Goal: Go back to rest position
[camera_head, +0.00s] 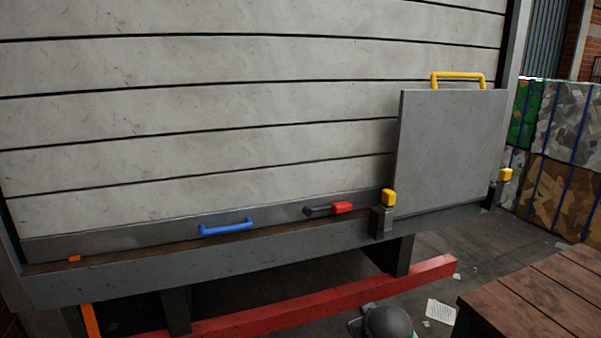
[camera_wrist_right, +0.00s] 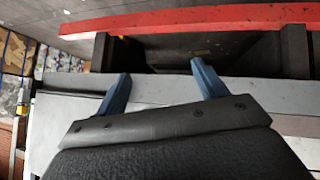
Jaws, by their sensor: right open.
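My right gripper (camera_wrist_right: 160,76) shows in the right wrist view. Its two blue fingers stand wide apart, with nothing between them. A pale grey surface and the red beam (camera_wrist_right: 200,18) lie beyond the fingertips. Neither gripper can be made out in the head view, and my left gripper is in no view. At the bottom of the head view there is a dark rounded shape, cut off by the frame edge; I cannot tell what it is.
A slatted pale wall stands behind a grey ledge (camera_head: 120,282). On it are a blue handle (camera_head: 227,228), a red-gripped lever (camera_head: 342,208) and a grey panel (camera_head: 447,150) with a yellow handle (camera_head: 458,76). A wooden table (camera_head: 545,300) is at lower right, with bales (camera_head: 567,185) behind.

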